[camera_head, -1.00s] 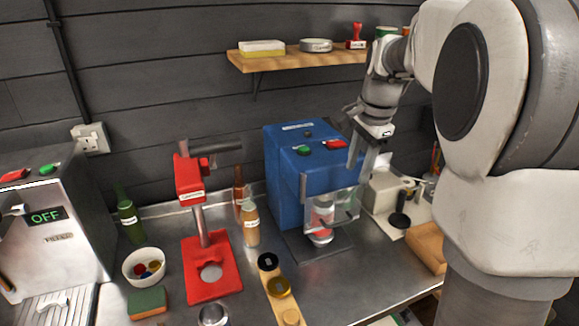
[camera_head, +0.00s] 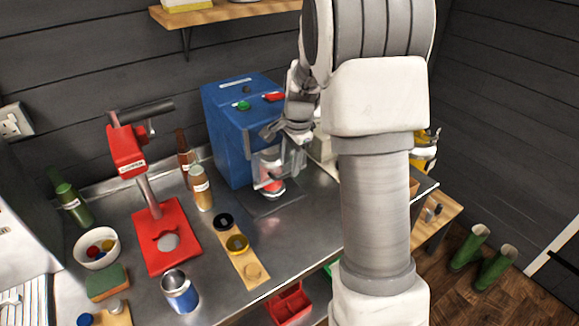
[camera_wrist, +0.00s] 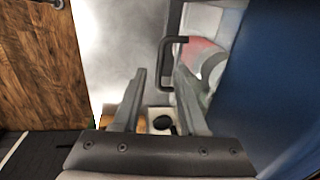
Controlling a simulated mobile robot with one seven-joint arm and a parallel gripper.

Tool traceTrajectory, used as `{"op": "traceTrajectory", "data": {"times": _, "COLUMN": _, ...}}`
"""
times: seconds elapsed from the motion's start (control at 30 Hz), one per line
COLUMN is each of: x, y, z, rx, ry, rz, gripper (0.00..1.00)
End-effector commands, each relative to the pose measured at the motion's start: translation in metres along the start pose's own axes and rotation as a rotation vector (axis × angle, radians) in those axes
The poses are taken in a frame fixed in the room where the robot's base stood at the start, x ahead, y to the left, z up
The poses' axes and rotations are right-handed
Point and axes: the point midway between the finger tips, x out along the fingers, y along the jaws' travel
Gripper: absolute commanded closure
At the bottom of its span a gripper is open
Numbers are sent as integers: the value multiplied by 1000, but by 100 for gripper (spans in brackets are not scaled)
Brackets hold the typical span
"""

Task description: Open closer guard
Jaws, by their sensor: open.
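The closer is the blue machine (camera_head: 226,135) with a green and a red button on top. Its clear guard (camera_head: 268,168) hangs across the front, and a red and white can (camera_head: 272,188) stands behind it. In the wrist view the guard's dark handle (camera_wrist: 166,62) lies just beyond my fingertips, with the can (camera_wrist: 205,58) beside it and the blue body (camera_wrist: 275,70) on the right. My gripper (camera_wrist: 160,72) is open, with nothing held between the fingers. In the head view my gripper (camera_head: 270,134) is at the guard's upper edge; contact is not clear.
A red press (camera_head: 168,235), bottles (camera_head: 201,188) and a wooden strip with lids (camera_head: 240,255) stand left of the closer. A blue can (camera_head: 179,290) is near the front edge. A wall shelf (camera_head: 215,14) hangs above. Green boots (camera_head: 490,262) stand on the floor at right.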

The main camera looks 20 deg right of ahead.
Motion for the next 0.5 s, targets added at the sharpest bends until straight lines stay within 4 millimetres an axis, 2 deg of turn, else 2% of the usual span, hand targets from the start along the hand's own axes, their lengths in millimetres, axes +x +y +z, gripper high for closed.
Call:
{"op": "traceTrajectory", "data": {"times": 0.1, "x": 14, "y": 0, "z": 0, "rx": 0, "ry": -1, "rz": 1, "gripper": 58}}
{"op": "traceTrajectory", "data": {"times": 0.2, "x": 20, "y": 0, "z": 0, "rx": 0, "ry": 0, "rz": -1, "gripper": 58}}
{"op": "traceTrajectory", "data": {"times": 0.5, "x": 23, "y": 0, "z": 0, "rx": 0, "ry": 0, "rz": -1, "gripper": 58}}
